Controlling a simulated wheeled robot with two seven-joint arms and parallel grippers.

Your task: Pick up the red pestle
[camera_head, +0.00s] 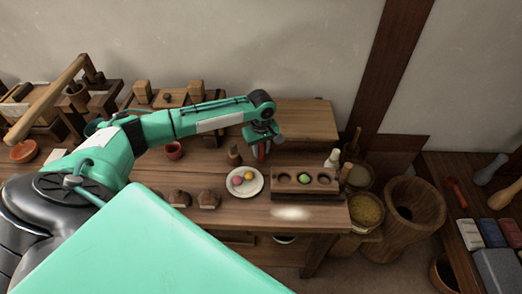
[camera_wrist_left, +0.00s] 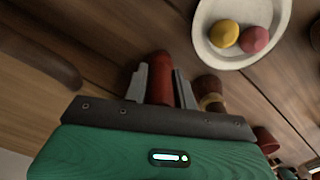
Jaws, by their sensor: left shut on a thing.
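The red pestle shows in the left wrist view (camera_wrist_left: 159,72) as a red cylinder between the two grey fingers of my left gripper (camera_wrist_left: 160,88). The fingers are shut on it from both sides. In the head view my left gripper (camera_head: 261,141) points down over the wooden bench, behind the white plate, and a little of the red pestle (camera_head: 262,152) shows below it. Its lower end is hard to see, so I cannot tell whether it touches the bench. My right gripper is in neither view.
The white plate (camera_head: 245,194) with a pink and a yellow ball stands close in front. A small wooden piece (camera_head: 233,155) stands just left of my gripper. A wooden block with round hollows (camera_head: 291,184) is to the right. Another red, elongated thing (camera_head: 455,192) lies on the right-hand table.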

